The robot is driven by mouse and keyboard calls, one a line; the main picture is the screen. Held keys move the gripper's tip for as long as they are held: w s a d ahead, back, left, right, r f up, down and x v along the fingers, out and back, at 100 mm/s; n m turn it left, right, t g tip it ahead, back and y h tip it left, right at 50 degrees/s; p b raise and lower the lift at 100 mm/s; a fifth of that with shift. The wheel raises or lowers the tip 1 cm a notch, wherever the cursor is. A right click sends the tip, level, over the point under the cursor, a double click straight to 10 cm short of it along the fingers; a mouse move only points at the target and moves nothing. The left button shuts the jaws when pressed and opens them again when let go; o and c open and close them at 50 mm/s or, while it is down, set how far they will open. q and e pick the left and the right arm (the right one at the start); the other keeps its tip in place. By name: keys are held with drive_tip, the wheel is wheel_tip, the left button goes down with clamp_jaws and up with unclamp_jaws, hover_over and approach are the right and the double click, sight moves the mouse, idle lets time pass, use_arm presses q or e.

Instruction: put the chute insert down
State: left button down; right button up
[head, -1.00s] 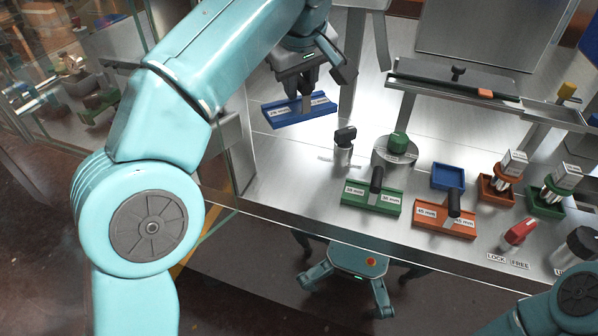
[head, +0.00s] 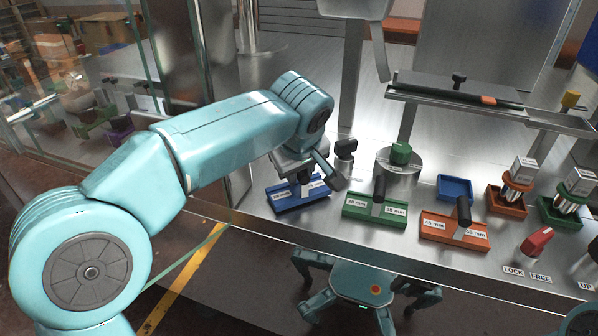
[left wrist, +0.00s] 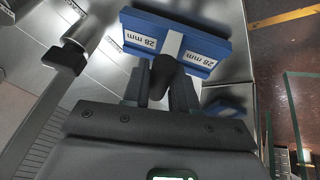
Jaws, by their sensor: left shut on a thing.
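The blue chute insert (head: 298,199), marked 28 mm, is at the left end of the steel counter's front part, left of the green insert. My left gripper (head: 304,178) is above it, shut on its black handle. The left wrist view shows the handle (left wrist: 169,76) between the fingers of the gripper (left wrist: 165,88), with the blue plate (left wrist: 200,45) level beyond them. The insert is at or just above the counter (head: 370,245); I cannot tell if it touches. My right gripper is out of view.
The green insert (head: 360,208) stands close to the right, then the orange insert (head: 440,228). A steel cylinder with a green knob (head: 400,155) and a small black-topped post (head: 345,150) stand behind. The counter's front edge is close. A glass panel (head: 170,60) stands left.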

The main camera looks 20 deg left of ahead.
use_arm(q)
drive_tip(key=shift+w, duration=0.2)
drive_tip(key=c, duration=1.3)
unclamp_jaws()
drive_tip(key=shift+w+a+f, duration=0.15)
drive_tip(key=shift+w+f, duration=0.1)
drive_tip(key=shift+f, duration=0.05)
drive_tip(key=o, duration=0.4)
drive_tip(key=shift+s+r, duration=0.25)
drive_tip(key=shift+s, duration=0.1)
drive_tip(key=shift+w, duration=0.25)
drive_tip(key=p+v, duration=0.1)
drive_tip(key=v, duration=1)
drive_tip(key=shift+r, duration=0.4)
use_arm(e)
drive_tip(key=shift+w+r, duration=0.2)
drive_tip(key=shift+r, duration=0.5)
use_arm(q)
drive_tip(key=shift+s, duration=0.2)
